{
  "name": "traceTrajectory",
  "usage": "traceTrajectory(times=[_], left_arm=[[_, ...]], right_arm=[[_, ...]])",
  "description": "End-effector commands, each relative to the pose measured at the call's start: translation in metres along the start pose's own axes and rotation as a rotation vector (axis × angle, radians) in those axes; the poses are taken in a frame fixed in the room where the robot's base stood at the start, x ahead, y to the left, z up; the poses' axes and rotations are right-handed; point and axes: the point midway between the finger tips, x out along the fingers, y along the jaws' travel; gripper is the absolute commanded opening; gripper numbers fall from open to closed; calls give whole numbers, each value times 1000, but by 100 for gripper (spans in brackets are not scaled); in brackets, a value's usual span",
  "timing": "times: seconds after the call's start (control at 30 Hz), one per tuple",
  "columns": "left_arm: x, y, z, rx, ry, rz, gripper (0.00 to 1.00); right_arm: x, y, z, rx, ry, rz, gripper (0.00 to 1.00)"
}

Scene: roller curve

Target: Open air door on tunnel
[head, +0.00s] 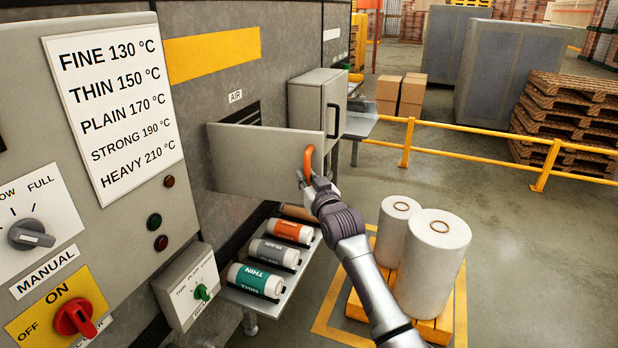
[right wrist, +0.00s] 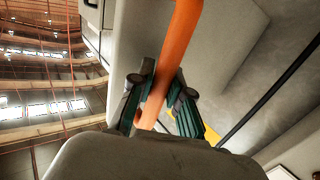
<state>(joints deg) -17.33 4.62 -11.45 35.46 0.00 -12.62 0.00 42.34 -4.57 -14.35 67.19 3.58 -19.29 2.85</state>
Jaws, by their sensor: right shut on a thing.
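The air door (head: 262,158) is a flat grey panel below the small AIR label (head: 235,97). It stands swung out from the machine wall, with a dark louvred opening (head: 240,116) partly showing behind its top edge. An orange handle (head: 308,162) is at its right end. My right gripper (head: 306,178) is at that handle. In the right wrist view its two dark fingers (right wrist: 160,98) are shut around the orange bar (right wrist: 176,50). The handle's lower part is partly hidden by the gripper. My left gripper is not in view.
A shelf with several labelled rolls (head: 271,252) lies below the door. White rolls (head: 432,255) stand on a yellow pallet right of my right arm. A grey cabinet (head: 308,105) stands behind the door. A yellow rail (head: 480,134) crosses behind; floor between is clear.

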Motion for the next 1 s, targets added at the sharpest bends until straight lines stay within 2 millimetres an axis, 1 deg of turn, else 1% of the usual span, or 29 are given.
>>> traceTrajectory(times=[0.3,0.33,0.47,0.5,0.83,0.93,1.0], left_arm=[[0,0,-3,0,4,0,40],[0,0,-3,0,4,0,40],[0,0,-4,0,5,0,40],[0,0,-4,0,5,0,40],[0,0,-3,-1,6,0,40],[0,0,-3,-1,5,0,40],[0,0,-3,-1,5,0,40]], right_arm=[[0,1,-1,-3,2,1,0],[0,1,-1,-3,3,1,18],[0,0,-1,-2,2,0,40],[0,0,-1,-2,2,0,43],[-2,0,0,-1,1,-1,43],[-9,0,0,-1,1,0,43],[-18,0,0,-1,1,0,43]])
